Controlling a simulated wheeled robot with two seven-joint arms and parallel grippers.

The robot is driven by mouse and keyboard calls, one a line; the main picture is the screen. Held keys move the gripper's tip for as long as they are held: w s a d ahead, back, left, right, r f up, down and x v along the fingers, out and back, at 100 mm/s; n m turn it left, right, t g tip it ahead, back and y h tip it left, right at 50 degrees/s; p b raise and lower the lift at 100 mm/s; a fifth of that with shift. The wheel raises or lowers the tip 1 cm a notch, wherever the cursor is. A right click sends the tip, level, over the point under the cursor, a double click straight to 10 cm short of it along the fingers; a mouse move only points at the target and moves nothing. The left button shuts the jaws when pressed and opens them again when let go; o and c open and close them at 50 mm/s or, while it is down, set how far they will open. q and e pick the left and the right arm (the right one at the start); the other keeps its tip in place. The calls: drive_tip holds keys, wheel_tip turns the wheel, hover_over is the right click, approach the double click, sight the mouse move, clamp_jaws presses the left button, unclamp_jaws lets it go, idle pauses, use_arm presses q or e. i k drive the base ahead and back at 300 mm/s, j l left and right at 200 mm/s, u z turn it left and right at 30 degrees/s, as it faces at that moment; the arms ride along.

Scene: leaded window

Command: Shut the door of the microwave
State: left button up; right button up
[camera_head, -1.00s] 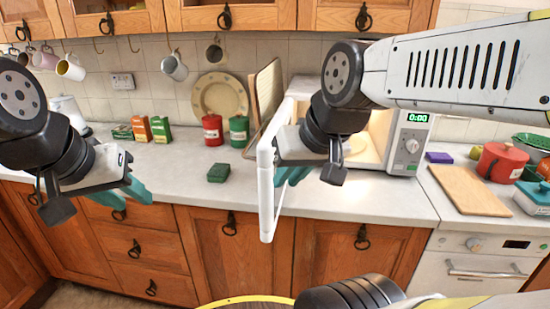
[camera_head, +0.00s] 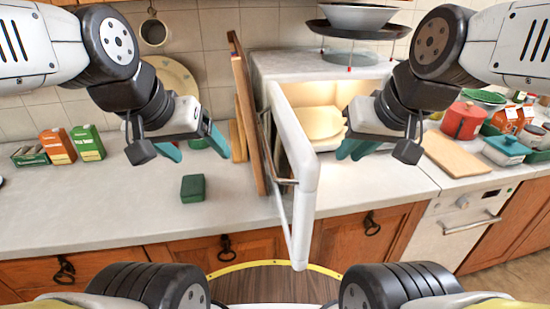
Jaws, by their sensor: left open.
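The white microwave (camera_head: 275,62) stands on the counter with its lit inside showing. Its door (camera_head: 297,150) is wide open and sticks out toward me past the counter's front edge, seen nearly edge-on. The door's handle (camera_head: 284,182) is on its left face. My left gripper (camera_head: 194,146) is open and empty, left of the door and apart from it, above the counter. My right gripper (camera_head: 356,149) is to the right of the door, in front of the microwave's opening; its teal fingers overlap, so its opening is unclear. The control panel is hidden behind my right arm.
A wooden board (camera_head: 246,110) leans upright just left of the door. A green box (camera_head: 193,188) lies on the counter (camera_head: 110,205). A stand with bowls (camera_head: 357,28) is on the microwave. A cutting board (camera_head: 457,155) and red pot (camera_head: 463,120) are to the right.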

sight(297, 220)
drive_tip(key=k+j+z, duration=0.15)
drive_tip(key=k+z, duration=0.1)
drive_tip(key=k, duration=1.25)
